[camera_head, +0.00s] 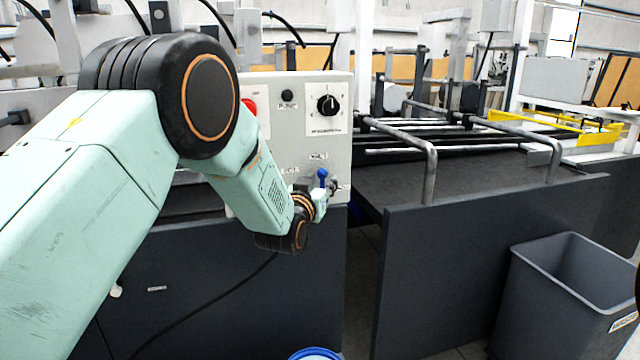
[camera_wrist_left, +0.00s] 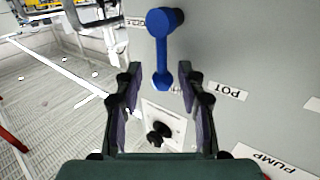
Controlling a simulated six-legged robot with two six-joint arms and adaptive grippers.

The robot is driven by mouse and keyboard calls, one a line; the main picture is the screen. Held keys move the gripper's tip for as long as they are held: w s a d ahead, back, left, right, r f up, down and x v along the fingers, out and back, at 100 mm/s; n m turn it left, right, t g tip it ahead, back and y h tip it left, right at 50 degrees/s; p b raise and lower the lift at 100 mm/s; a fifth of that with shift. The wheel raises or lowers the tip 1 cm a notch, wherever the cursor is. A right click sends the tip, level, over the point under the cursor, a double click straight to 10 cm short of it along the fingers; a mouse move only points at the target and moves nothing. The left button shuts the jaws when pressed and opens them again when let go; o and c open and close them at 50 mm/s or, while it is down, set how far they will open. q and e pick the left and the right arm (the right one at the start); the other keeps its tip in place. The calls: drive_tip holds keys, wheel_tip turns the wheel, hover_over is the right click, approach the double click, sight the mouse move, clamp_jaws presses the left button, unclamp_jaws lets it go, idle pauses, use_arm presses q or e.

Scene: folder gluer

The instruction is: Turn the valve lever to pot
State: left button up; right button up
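The blue valve lever (camera_head: 322,178) is on the front of a grey control box (camera_head: 335,130). In the left wrist view the lever (camera_wrist_left: 162,55) runs from its round pivot toward the knob, its free end between my fingertips. The POT label (camera_wrist_left: 228,92) is to the right of that end in this view. My left gripper (camera_wrist_left: 158,80) is open, with a visible gap on each side of the lever. In the head view, my wrist hides part of the left gripper (camera_head: 324,200) beside the lever. My right gripper is not in view.
A black knob (camera_head: 327,105), a small black button (camera_head: 287,95) and a partly hidden red button (camera_head: 249,105) sit above the lever. A dark machine panel with metal rails (camera_head: 428,175) stands to the right. A grey bin (camera_head: 570,290) is at lower right.

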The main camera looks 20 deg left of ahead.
use_arm(q)
drive_tip(key=shift+a, duration=0.25)
drive_tip(key=c, duration=0.3)
drive_tip(key=shift+w+d, duration=0.1)
clamp_jaws()
drive_tip(key=shift+s+a+f+n+t+y+b, duration=0.4)
drive_tip(key=shift+n+t+y+b, duration=0.3)
drive_tip(key=shift+n+b, duration=0.9)
drive_tip(key=shift+s+a+f+n+t+y+b, duration=0.2)
drive_tip(key=shift+a+f+n+t+y+b, duration=0.45)
drive_tip(key=shift+n+b, duration=0.9)
drive_tip(key=shift+s+a+f+n+t+y+b, duration=0.35)
drive_tip(key=shift+n+t+b, duration=0.5)
drive_tip(key=shift+n+b, duration=0.7)
drive_tip(key=shift+d+r+n, duration=0.1)
drive_tip(key=shift+r+n, duration=0.05)
drive_tip(key=shift+n, duration=0.15)
